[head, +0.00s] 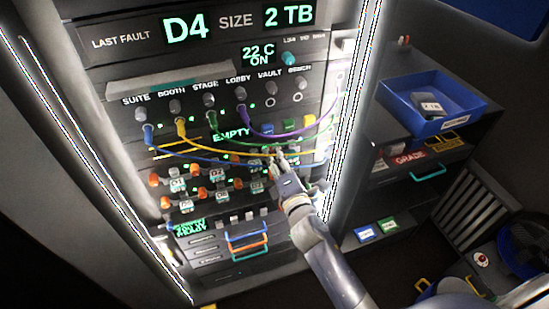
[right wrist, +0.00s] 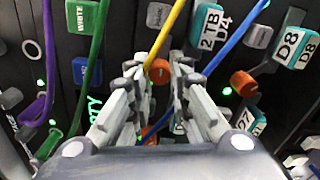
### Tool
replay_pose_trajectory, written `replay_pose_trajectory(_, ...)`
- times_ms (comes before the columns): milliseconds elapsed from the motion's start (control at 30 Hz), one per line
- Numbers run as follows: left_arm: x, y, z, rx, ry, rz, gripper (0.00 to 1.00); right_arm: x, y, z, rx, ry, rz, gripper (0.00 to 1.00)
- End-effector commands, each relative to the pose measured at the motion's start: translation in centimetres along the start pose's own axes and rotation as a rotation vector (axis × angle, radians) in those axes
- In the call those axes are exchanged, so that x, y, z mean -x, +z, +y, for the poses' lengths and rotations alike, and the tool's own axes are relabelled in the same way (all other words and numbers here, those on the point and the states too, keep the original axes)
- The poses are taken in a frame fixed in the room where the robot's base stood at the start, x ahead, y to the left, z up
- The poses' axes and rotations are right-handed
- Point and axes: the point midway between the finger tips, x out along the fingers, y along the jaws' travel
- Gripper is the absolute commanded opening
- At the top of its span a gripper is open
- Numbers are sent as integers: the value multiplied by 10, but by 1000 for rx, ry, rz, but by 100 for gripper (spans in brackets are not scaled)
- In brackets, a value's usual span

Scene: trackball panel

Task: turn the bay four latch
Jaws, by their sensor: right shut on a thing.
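My right gripper (head: 277,157) reaches up to the right side of the drive bays on the rack panel. In the right wrist view its fingers (right wrist: 162,72) are closed around an orange latch knob (right wrist: 158,71). This knob sits beside the teal drive label reading 2 TB D4 (right wrist: 211,28). A second orange knob (right wrist: 243,83) is apart from the fingers, near the D8 label (right wrist: 290,45). Another orange knob shows low between the fingers, partly hidden. In the head view the gripper hides the held latch. My left gripper is not in view.
A yellow cable (right wrist: 171,38) runs close to the fingertips, and a blue cable (right wrist: 236,37) passes to their right. Green (right wrist: 92,70) and purple (right wrist: 46,60) cables hang left. A blue bin (head: 432,101) stands on the shelf at right. Coloured handles (head: 247,242) are below the bays.

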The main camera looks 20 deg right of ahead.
Motion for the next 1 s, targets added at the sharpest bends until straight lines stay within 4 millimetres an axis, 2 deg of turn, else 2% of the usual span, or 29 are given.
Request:
replay_pose_trajectory(600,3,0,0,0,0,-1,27,0,1,1,-553,-2,-1,0)
replay_pose_trajectory(1000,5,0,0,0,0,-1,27,0,1,1,-738,-2,-1,0)
